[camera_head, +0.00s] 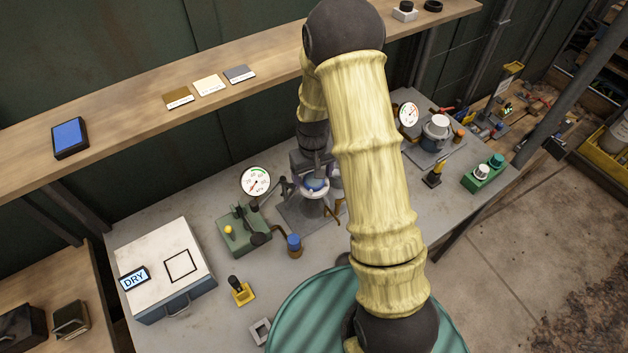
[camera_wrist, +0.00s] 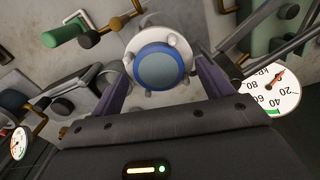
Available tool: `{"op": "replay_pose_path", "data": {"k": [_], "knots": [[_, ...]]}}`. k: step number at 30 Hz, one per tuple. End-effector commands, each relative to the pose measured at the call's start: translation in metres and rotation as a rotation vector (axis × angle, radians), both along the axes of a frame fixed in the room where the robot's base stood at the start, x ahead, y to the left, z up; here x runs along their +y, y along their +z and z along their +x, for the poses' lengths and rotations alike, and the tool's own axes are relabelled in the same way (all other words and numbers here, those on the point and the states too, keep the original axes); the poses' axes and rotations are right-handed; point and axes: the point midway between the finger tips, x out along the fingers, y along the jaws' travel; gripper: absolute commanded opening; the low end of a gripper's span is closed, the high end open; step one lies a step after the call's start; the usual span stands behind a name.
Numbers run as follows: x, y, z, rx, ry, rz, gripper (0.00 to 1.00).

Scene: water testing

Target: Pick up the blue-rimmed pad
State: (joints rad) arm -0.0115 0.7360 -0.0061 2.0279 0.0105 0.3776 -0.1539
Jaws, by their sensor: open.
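The blue-rimmed pad (camera_wrist: 157,68) is a round disc with a blue edge and a grey-blue middle. It sits in a white ring-shaped holder (camera_wrist: 132,46) with small knobs around it. In the head view the pad (camera_head: 315,185) shows as a small blue patch on the grey bench fixture, partly hidden by my gripper. My gripper (camera_wrist: 155,66) is open, with one finger on each side of the pad and holder. I cannot tell whether the fingers touch either one. In the head view my gripper (camera_head: 312,172) is just above the fixture.
A pressure gauge (camera_head: 256,181) stands close left of the fixture, and another gauge (camera_head: 408,114) stands to the right. A blue-capped jar (camera_head: 294,246) is in front. A shelf (camera_head: 130,110) runs behind.

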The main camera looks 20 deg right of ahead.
Motion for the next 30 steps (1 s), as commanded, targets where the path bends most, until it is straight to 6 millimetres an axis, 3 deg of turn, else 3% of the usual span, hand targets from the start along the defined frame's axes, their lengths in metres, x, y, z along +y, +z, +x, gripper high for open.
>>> {"op": "replay_pose_path", "data": {"k": [2,9,20,26,30], "knots": [[0.000,0.000,0.000,0.000,-0.001,0.000,0.77],[-0.001,0.000,0.000,0.000,-0.002,0.000,0.31],[-0.001,0.004,0.000,-0.001,-0.002,0.000,0.31],[-0.002,0.024,0.001,-0.005,-0.004,0.000,0.31],[-0.002,0.049,0.001,-0.007,-0.004,0.000,0.31]]}}
